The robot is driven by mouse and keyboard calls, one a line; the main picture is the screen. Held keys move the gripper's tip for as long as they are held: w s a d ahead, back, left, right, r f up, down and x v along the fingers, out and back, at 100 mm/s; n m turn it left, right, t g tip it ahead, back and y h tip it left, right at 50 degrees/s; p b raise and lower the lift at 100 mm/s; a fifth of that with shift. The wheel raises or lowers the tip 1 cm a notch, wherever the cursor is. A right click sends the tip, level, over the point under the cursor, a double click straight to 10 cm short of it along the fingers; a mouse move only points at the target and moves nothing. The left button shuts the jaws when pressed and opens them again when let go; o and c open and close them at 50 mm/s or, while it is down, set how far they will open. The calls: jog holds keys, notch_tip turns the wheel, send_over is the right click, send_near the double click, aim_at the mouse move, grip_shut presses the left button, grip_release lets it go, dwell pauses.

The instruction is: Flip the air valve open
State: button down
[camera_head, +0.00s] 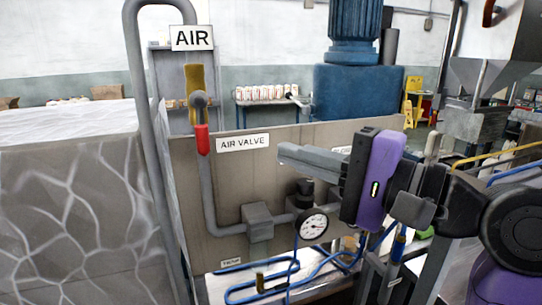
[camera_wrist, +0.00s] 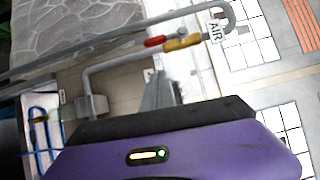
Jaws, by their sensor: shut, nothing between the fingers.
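The air valve is on a grey vertical pipe at the left of the panel, under the AIR sign (camera_head: 192,38). Its red handle (camera_head: 202,139) hangs down along the pipe below a grey pivot, with a yellow valve body (camera_head: 194,78) above. In the wrist view the red handle (camera_wrist: 155,41) and yellow part (camera_wrist: 183,43) lie in line with the pipe, beyond the fingers. My gripper (camera_head: 284,153) is shut and empty, to the right of the handle and apart from it, pointing left. Its fingers (camera_wrist: 160,92) also show in the wrist view.
An AIR VALVE label (camera_head: 243,143) is on the panel (camera_head: 230,185). A round gauge (camera_head: 313,224), a grey box (camera_head: 258,222) and blue hoses (camera_head: 250,285) are below my gripper. A plastic-wrapped block (camera_head: 70,200) stands at the left. Space between gripper and handle looks clear.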

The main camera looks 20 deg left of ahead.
jog(key=shift+v, duration=1.2)
jog(key=shift+r, duration=0.1)
jog(key=w+d+r+t+h, duration=0.2)
jog(key=w+d+t, duration=0.3)
jog(key=d+t, duration=0.3)
jog(key=s+d+f+t+h+b, duration=0.1)
jog(key=s+d+f+t+h, duration=0.3)
jog(key=f, duration=0.6)
jog(key=s+d+f+t+h, duration=0.1)
jog(key=d+f+t+h, duration=0.1)
jog(key=d+f+h, duration=0.6)
jog(key=s+d+f+n+g+h, duration=0.1)
jog(key=s+f+g, duration=0.1)
jog(key=s+f, duration=0.6)
jog(key=s+d+f+n+g+h+b, duration=0.1)
jog(key=s+d+f+n+g, duration=0.1)
jog(key=s+f, duration=0.6)
jog(key=s+d+f+n+g+h, duration=0.1)
jog(key=s+f, duration=0.7)
jog(key=s, duration=1.1)
jog(key=shift+d+n+g+b, duration=0.3)
jog(key=shift+n+g+b, duration=0.05)
jog(key=shift+n+g, duration=0.15)
